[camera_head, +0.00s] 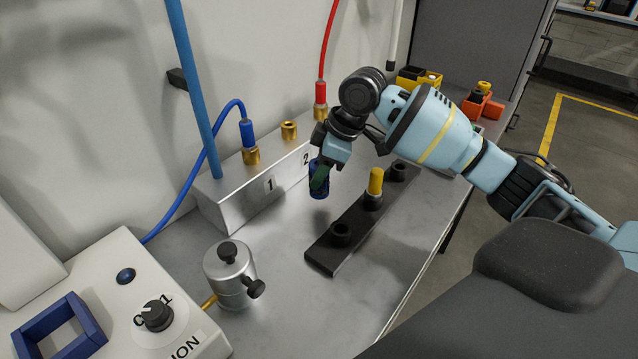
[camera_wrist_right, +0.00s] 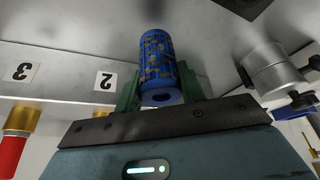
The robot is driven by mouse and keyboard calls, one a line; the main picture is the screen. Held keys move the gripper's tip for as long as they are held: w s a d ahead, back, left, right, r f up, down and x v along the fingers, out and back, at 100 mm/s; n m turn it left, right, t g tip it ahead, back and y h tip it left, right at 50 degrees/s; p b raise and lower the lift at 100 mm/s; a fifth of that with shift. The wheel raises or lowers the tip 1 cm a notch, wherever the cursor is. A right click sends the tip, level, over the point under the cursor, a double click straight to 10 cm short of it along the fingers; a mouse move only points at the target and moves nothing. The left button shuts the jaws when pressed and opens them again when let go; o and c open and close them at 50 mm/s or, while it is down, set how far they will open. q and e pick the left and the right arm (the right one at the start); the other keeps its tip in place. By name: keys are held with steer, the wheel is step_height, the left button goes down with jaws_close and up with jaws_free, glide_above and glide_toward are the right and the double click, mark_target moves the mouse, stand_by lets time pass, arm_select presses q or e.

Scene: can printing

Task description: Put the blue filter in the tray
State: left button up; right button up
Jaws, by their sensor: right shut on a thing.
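The blue filter (camera_head: 319,190) is a small patterned cylinder, held between the green fingers of my right gripper (camera_head: 322,174). In the wrist view the blue filter (camera_wrist_right: 158,65) shows its hollow end, with a finger of my right gripper (camera_wrist_right: 160,92) on each side. In the head view it is in front of the silver block, left of the long black tray (camera_head: 362,214). The tray has round sockets; the near one looks empty and a yellow filter (camera_head: 376,181) stands upright in the middle one. Its height above the table is hard to tell. My left gripper is not in view.
A silver block (camera_head: 240,196) with numbered ports, a blue hose (camera_head: 240,108) and a red hose (camera_head: 327,45) stands along the wall. A metal canister (camera_head: 230,272) and a white control box (camera_head: 90,290) are at the left. Orange bins (camera_head: 475,107) are at the far end.

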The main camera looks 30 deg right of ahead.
steer(key=shift+f, duration=1.9)
steer(key=shift+f, duration=0.1)
steer(key=o, duration=1)
steer(key=v, duration=1.2)
steer(key=shift+p, duration=0.35)
steer(key=shift+o, duration=0.4)
